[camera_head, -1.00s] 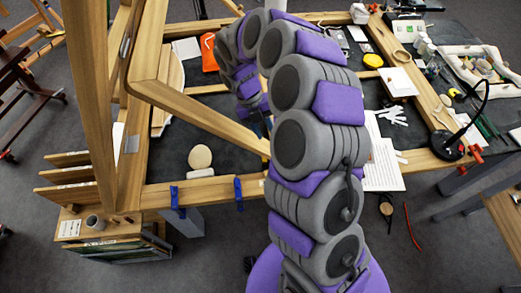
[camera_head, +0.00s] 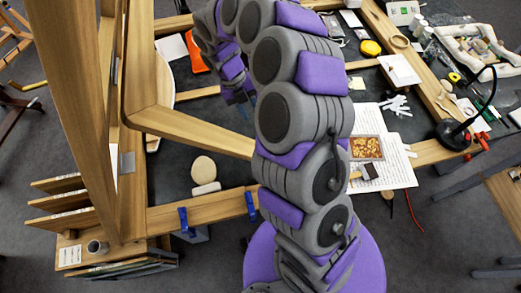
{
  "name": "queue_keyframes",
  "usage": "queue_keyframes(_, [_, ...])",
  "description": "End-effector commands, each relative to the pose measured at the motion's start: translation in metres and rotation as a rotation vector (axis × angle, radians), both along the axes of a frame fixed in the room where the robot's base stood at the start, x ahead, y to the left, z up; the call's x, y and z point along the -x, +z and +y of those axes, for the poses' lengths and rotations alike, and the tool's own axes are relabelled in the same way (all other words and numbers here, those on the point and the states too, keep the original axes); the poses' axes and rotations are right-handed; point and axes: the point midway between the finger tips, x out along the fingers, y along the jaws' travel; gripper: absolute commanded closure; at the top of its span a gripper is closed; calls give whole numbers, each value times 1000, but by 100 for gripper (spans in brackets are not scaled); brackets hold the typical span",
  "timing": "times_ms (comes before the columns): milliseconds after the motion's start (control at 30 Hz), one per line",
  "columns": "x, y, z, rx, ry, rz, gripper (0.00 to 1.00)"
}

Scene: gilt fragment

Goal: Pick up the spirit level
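I cannot make out a spirit level for certain in this view; my arm and the wooden frame hide parts of the worktable. My purple and grey arm rises through the middle of the picture and bends down at the upper left. My gripper (camera_head: 241,97) points down over the dark table surface (camera_head: 205,120), to the right of an orange-red object (camera_head: 196,54). Its fingers are small and dark, so I cannot tell whether they are open or hold anything.
A tall wooden frame (camera_head: 195,131) stands at left, close to my arm. Blue clamps (camera_head: 251,205) grip the front rail. At right are a framed gilt piece (camera_head: 367,147), papers (camera_head: 398,165), a yellow tape measure (camera_head: 370,48) and a black lamp (camera_head: 452,134).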

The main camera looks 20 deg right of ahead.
Motion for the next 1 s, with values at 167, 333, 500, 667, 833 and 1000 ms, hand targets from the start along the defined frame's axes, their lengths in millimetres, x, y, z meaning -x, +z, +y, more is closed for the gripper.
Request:
queue_keyframes(167, [0, -10, -2, -2, -1, 0, 67])
queue_keyframes(333, [1, -24, 3, 3, 0, -1, 67])
queue_keyframes(500, [-2, -44, 6, 7, 0, 1, 67])
queue_keyframes(667, [-1, -66, 6, 6, 0, 0, 67])
queue_keyframes(833, [-1, -93, 3, 4, -1, 1, 67])
queue_keyframes(1000, [0, -103, 0, 2, -2, 0, 67])
